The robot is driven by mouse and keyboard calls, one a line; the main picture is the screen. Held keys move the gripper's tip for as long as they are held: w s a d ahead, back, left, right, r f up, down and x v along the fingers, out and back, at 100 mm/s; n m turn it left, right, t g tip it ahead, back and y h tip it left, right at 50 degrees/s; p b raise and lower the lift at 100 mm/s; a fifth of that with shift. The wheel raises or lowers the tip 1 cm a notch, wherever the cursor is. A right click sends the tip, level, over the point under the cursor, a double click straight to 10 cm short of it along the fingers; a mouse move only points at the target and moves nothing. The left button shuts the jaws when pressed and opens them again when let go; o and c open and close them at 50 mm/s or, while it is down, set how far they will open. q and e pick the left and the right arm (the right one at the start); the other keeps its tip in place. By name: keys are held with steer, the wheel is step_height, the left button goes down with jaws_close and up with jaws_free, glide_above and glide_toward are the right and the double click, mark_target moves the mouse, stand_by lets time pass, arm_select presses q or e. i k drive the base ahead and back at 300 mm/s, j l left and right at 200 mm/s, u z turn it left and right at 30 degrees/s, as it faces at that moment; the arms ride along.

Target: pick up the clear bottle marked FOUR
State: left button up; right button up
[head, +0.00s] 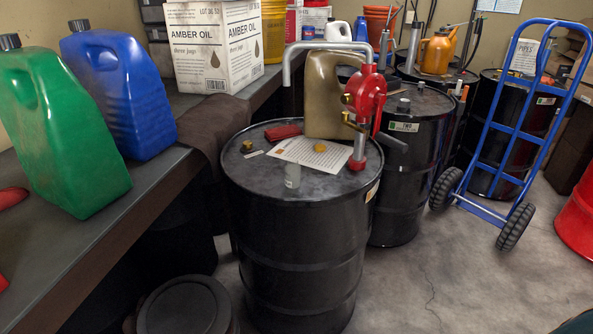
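Neither of my grippers is in view.
A red hand pump (367,100) with a grey spout rises from the drum, before a tan jug (335,85). A bench with green (65,135) and blue (120,90) jugs is at left. A blue hand truck (515,115) stands right.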

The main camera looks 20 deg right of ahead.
mark_target(292, 169)
steer(key=i+j+z, duration=0.35)
steer(key=i, duration=0.15)
steer(key=i+j+z, duration=0.3)
steer(key=i, duration=0.2)
